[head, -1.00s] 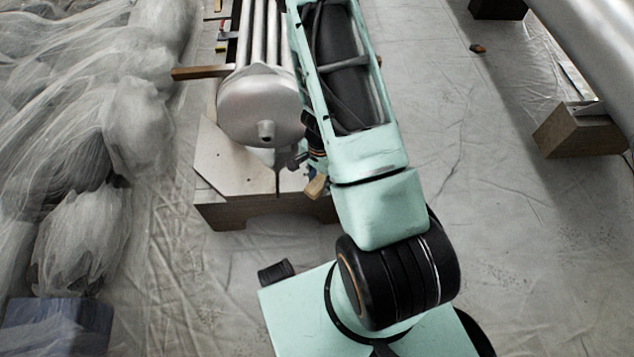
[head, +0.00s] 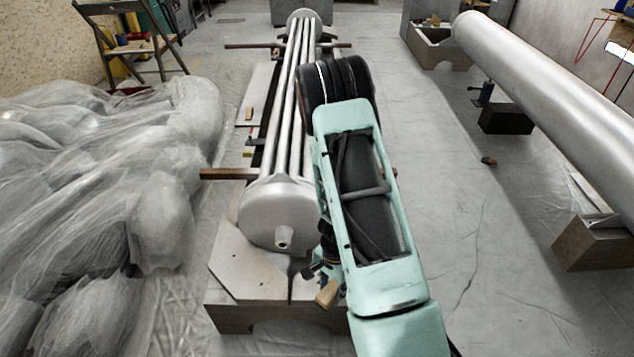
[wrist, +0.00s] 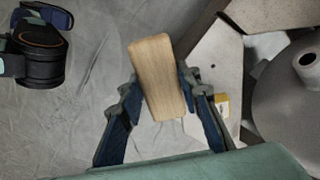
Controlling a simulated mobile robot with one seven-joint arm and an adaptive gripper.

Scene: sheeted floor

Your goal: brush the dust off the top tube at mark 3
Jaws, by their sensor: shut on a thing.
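The tube bundle (head: 296,110) lies lengthwise on a low wooden bed, with several silver tubes running back from a round capped end (head: 280,214). I cannot make out mark 3 or dust on the top tube. My gripper (wrist: 161,88) is shut on a light wooden block, likely the brush handle (wrist: 157,70); no bristles show. In the head view the wooden handle (head: 327,293) hangs just right of and below the capped end, apart from the tubes. My arm hides part of the bundle's right side.
Plastic-wrapped heaps (head: 160,215) fill the left floor. Wooden bars (head: 228,174) stick out sideways from the bundle. A large pipe (head: 550,105) on wooden blocks (head: 592,242) lies at right. Sheeted floor between is mostly clear.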

